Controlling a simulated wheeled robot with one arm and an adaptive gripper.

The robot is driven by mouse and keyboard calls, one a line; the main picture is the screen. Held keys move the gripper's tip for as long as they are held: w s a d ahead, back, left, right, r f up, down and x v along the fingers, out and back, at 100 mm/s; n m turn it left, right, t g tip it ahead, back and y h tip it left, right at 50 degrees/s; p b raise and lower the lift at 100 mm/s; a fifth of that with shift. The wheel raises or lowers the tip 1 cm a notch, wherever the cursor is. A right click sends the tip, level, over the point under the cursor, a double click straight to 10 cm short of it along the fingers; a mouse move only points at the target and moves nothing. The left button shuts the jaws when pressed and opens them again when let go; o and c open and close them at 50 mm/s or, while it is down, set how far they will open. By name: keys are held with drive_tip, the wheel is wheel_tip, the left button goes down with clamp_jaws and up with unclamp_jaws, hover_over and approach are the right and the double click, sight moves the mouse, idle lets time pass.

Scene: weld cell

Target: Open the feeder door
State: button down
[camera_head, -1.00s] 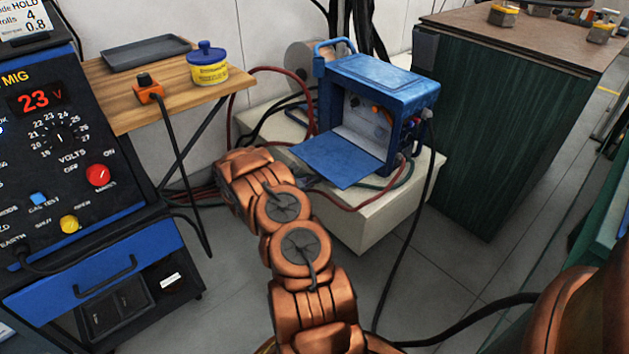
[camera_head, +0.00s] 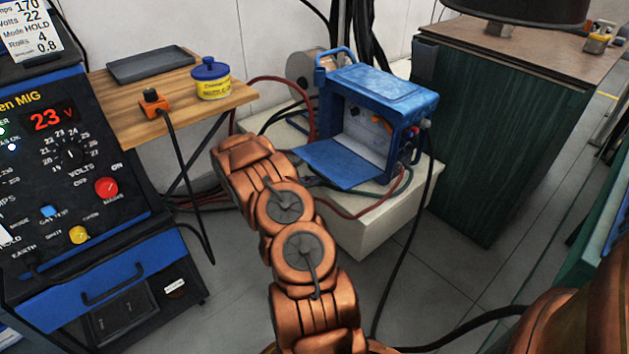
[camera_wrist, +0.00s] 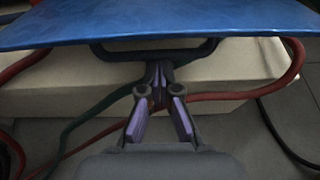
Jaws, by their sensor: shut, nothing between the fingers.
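The feeder is a blue box (camera_head: 385,84) with a top handle, standing on a pale block. Its door (camera_head: 338,165) is a blue panel folded down and out, roughly level, so the inside with its knobs shows. The door also spans the top of the wrist view (camera_wrist: 160,22), with a dark handle bar (camera_wrist: 110,55) under it. My gripper (camera_wrist: 160,72) is shut and empty, its tips at or just below the middle of that bar. I cannot tell whether they touch. In the head view my arm mostly hides the gripper.
The pale block (camera_head: 370,225) carries the feeder, with red and green hoses around it. A MIG welder (camera_head: 75,190) stands left. A wooden shelf (camera_head: 150,118) holds a tray and a yellow tub. A green cabinet (camera_head: 490,150) stands right. Cables cross the floor.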

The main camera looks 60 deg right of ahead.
drive_tip(key=p+v, duration=0.2)
drive_tip(key=v, duration=0.7)
drive_tip(key=shift+a, duration=0.2)
